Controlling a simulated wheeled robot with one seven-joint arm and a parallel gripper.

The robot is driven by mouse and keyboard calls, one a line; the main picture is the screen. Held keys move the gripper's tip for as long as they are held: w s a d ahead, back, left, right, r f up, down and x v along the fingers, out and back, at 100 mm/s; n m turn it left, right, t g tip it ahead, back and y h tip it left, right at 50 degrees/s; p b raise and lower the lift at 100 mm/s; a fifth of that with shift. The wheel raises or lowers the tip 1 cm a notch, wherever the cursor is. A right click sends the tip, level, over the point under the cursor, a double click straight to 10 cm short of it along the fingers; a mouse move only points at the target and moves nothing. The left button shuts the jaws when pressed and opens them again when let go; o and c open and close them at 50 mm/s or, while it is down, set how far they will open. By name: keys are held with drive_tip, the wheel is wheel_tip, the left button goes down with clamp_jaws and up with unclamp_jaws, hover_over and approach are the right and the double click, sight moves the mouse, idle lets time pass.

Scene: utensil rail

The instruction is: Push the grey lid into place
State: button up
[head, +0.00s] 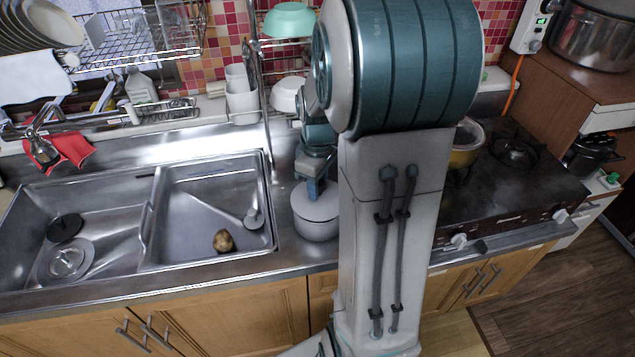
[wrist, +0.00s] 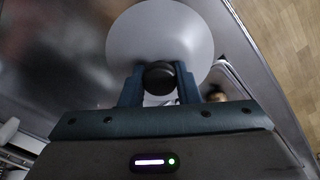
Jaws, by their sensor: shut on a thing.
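The grey lid (head: 317,204) is on a grey pot (head: 316,230) on the counter, just right of the sink. My gripper (head: 316,187) is above the lid, partly hidden by my arm. In the wrist view the lid (wrist: 160,32) is a round grey disc with a black knob (wrist: 159,75). My gripper (wrist: 159,85) is shut on that knob, one finger on each side. The lid looks roughly level with the pot rim; I cannot tell whether it sits fully flush.
The steel sink (head: 203,196) lies left of the pot, with a potato (head: 223,240) in its right basin. A dish rack with bowls (head: 288,20) stands behind. The stove (head: 510,185) with a yellow pot (head: 466,145) is to the right. A red cloth (head: 72,148) lies at the far left.

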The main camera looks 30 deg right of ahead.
drive_tip(key=shift+f+b, duration=0.5)
drive_tip(key=shift+f, duration=0.25)
drive_tip(key=o, duration=1)
drive_tip(key=shift+r, duration=0.15)
wheel_tip(320, 180, up, 14)
drive_tip(key=shift+f, duration=0.15)
drive_tip(key=s+a+f+m+t, duration=0.1)
drive_tip(key=s+a+m, duration=0.1)
drive_tip(key=s+a, duration=0.2)
drive_tip(key=s+a+f+m+t, duration=0.1)
drive_tip(key=s+a+f+m, duration=0.1)
drive_tip(key=s+a, duration=0.2)
drive_tip(key=s+a+f+m+t, duration=0.1)
drive_tip(key=s+a+f+m, duration=0.1)
drive_tip(key=s+a, duration=0.2)
drive_tip(key=shift+s+m, duration=0.3)
drive_tip(key=shift+s, duration=0.15)
